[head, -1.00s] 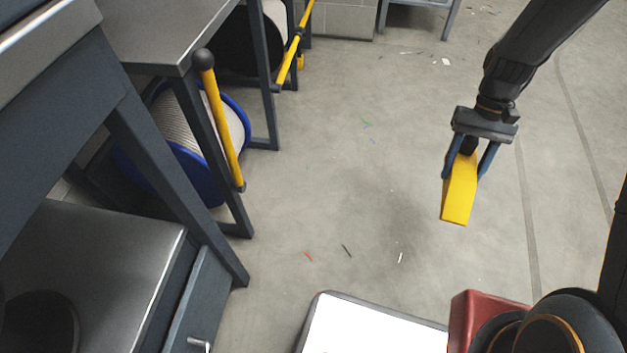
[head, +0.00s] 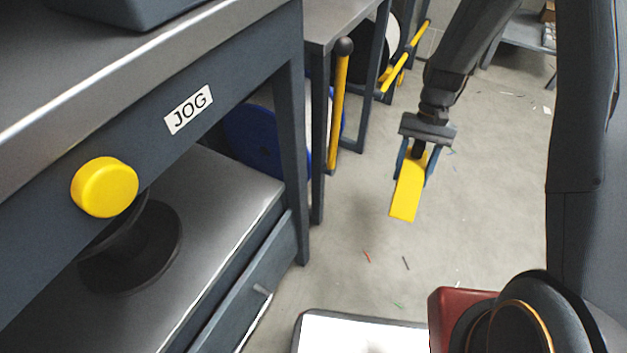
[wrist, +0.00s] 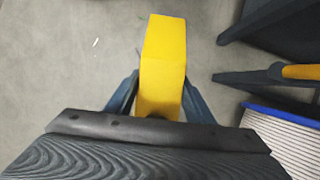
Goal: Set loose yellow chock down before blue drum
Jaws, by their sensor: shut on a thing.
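My gripper (head: 415,170) is shut on the yellow chock (head: 406,197) and holds it above the floor in the head view. The wrist view shows the chock (wrist: 163,55) between the two fingers, pointing away from the wrist. The blue drum (head: 255,142) stands under the grey bench at the left of my gripper, partly hidden by the bench legs. In the wrist view the drum's blue rim and pale wound line (wrist: 290,135) show at the lower right, apart from the chock.
A bench with a JOG label (head: 188,110) and yellow button (head: 105,187) fills the left. A black-flanged drum (head: 378,45) sits farther back. Open floor (head: 490,170) lies right of the benches.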

